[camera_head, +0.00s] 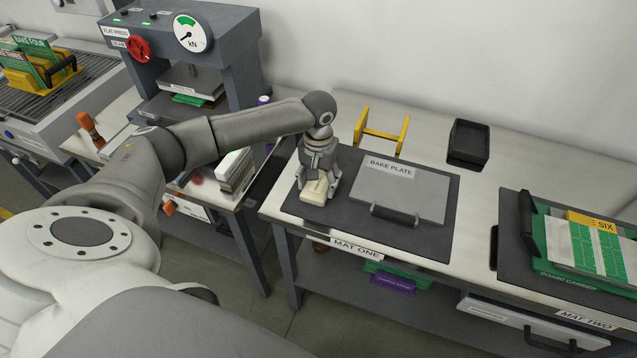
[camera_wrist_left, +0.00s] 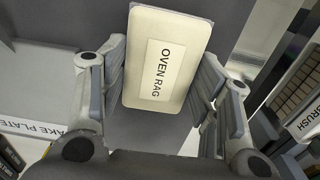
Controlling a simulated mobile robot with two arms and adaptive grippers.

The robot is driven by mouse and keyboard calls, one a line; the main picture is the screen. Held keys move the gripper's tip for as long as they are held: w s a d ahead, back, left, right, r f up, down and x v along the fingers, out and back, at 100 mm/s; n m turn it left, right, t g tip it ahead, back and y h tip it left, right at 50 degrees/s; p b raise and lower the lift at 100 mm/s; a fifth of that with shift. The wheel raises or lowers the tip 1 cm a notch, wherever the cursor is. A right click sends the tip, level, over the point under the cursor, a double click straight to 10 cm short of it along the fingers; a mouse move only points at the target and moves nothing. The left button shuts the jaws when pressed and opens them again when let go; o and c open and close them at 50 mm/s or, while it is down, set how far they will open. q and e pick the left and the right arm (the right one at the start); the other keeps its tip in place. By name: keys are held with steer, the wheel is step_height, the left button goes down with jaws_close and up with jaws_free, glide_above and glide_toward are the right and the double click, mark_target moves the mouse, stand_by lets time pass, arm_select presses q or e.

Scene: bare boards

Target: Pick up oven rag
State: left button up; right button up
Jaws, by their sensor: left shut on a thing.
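The oven rag (camera_head: 315,191) is a cream block with a white label. In the head view it is at the left part of the dark mat marked MAT ONE (camera_head: 425,241). My left gripper (camera_head: 317,186) comes down over it from above and is shut on it. In the left wrist view the oven rag (camera_wrist_left: 168,58) sits between the fingers of my left gripper (camera_wrist_left: 165,85), its label reading OVEN RAG. I cannot tell whether the rag touches the mat. My right gripper is not in view.
The grey bake plate (camera_head: 405,183) with a dark handle lies on the mat right of the rag. A yellow rack (camera_head: 382,132) and a black tray (camera_head: 468,143) stand behind. A flat press (camera_head: 190,60) is at the back left. Boards (camera_head: 585,245) lie at right.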

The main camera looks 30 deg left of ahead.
arm_select(q)
steer(key=shift+r, duration=0.1)
steer(key=shift+r, duration=0.25)
step_height(320, 180, up, 2)
steer(key=shift+r+b, duration=0.1)
steer(key=shift+b, duration=0.3)
steer(key=s+d+r, duration=0.6)
steer(key=d+r, duration=0.4)
steer(key=d, duration=0.2)
steer(key=shift+d+b, duration=0.35)
steer(key=shift+b, duration=0.05)
